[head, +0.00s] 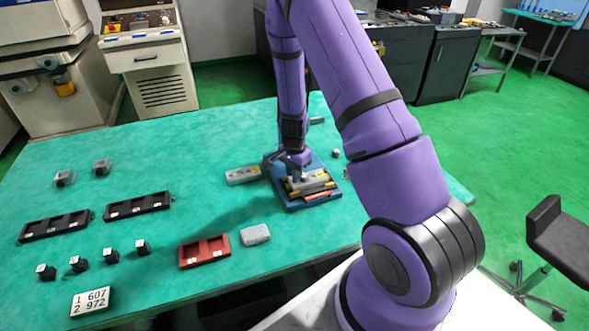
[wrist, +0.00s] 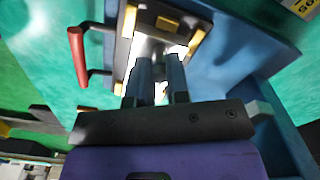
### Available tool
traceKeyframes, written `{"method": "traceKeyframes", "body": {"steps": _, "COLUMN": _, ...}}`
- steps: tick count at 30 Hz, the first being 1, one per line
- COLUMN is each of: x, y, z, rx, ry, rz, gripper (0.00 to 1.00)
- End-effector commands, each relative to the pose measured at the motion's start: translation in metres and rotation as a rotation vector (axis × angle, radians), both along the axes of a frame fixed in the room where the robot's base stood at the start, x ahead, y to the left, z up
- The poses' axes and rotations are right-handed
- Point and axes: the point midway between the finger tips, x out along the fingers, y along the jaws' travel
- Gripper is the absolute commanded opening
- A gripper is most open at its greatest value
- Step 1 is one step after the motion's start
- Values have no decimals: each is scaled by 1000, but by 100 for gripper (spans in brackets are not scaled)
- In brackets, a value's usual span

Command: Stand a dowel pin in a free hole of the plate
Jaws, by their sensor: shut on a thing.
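My gripper (head: 294,172) is low over a blue tray (head: 309,205) at the far right part of the table. In the wrist view its two dark fingers (wrist: 159,68) are close together, reaching into a dark frame with yellow corners (wrist: 189,42). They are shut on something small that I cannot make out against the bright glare. No dowel pin can be clearly told. The tray holds a pale block with yellow and red parts, partly behind my gripper. No plate with holes can be told for sure.
A grey slab (head: 243,175) lies just left of the blue tray. A red handle (wrist: 77,56) is near the fingers.

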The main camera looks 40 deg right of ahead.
Motion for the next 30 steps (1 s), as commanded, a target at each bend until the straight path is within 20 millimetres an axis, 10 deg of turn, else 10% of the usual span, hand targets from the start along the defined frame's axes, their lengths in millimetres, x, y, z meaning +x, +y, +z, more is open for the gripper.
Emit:
{"method": "traceKeyframes", "body": {"steps": 23, "x": 0, "y": -1, "z": -5, "rx": 0, "ry": 0, "rz": -1, "gripper": 0}}
{"method": "traceKeyframes", "body": {"steps": 24, "x": 0, "y": -1, "z": -5, "rx": 0, "ry": 0, "rz": -1, "gripper": 23}}
{"method": "traceKeyframes", "body": {"steps": 27, "x": 0, "y": 0, "z": -4, "rx": 0, "ry": 0, "rz": -1, "gripper": 46}}
{"method": "traceKeyframes", "body": {"steps": 30, "x": 0, "y": 0, "z": -4, "rx": 0, "ry": 0, "rz": -1, "gripper": 46}}
